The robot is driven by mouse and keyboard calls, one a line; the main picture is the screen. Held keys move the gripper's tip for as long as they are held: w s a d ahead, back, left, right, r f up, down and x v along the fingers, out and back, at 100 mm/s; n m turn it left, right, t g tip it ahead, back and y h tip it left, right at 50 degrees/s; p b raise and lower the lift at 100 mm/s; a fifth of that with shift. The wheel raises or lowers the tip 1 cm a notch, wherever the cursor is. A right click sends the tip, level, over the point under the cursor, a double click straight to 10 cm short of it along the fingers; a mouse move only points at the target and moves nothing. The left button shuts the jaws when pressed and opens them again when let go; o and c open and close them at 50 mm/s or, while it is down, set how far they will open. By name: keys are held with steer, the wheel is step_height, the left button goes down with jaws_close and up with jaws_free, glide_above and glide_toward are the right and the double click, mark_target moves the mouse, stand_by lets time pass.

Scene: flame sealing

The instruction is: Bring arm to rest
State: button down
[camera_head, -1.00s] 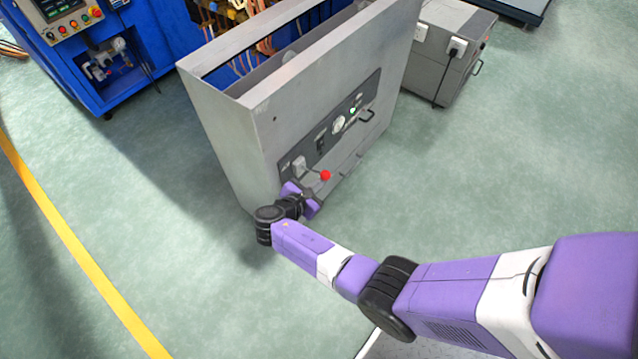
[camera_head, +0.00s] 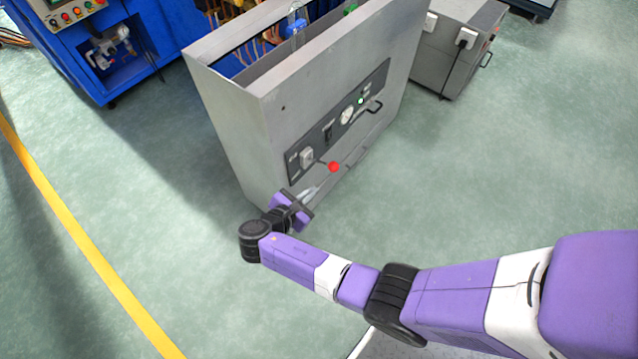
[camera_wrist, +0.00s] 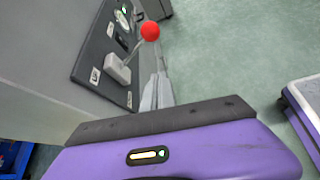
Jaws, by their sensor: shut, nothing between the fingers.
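My gripper (camera_head: 313,190) is at the lower left of the panel on the grey cabinet (camera_head: 228,130), in front of its face. In the wrist view its grey fingers (camera_wrist: 158,92) are together and hold nothing. A lever with a red ball knob (camera_head: 333,167) sticks out from the panel, just above and right of the fingers in the head view. The knob also shows in the wrist view (camera_wrist: 150,31), beyond the fingertips and apart from them. My arm is stretched out low to the left.
The panel also carries a gauge (camera_head: 347,115), a lit green lamp (camera_head: 361,101) and a black handle (camera_head: 374,107). A blue machine (camera_head: 75,60) stands behind left, a grey box (camera_head: 450,50) behind right. Open green floor (camera_head: 540,170) lies to the right.

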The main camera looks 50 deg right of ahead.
steer(key=shift+v, duration=1.25)
steer(key=w+a+m+t+y, duration=0.2)
steer(key=w+a+t+y, duration=0.15)
steer(key=w, duration=0.35)
steer(key=s+a+r+m+t+y+p, duration=0.1)
steer(key=s+a+m+t+y, duration=0.15)
steer(key=a, duration=0.25)
steer(key=s+a+r+m+t+y, duration=0.1)
steer(key=a+m+t+y, duration=0.15)
steer(key=a+y, duration=0.2)
steer(key=s+d+r+m+t+y+p, duration=0.1)
steer(key=s+r+m, duration=0.4)
steer(key=s+r, duration=1)
steer(key=s+r+m+t+p, duration=0.2)
steer(key=s+r+m, duration=0.3)
steer(key=s+r, duration=1)
steer(key=shift+s+d+t+y, duration=0.4)
steer(key=shift+s+t, duration=0.15)
steer(key=shift+t, duration=0.2)
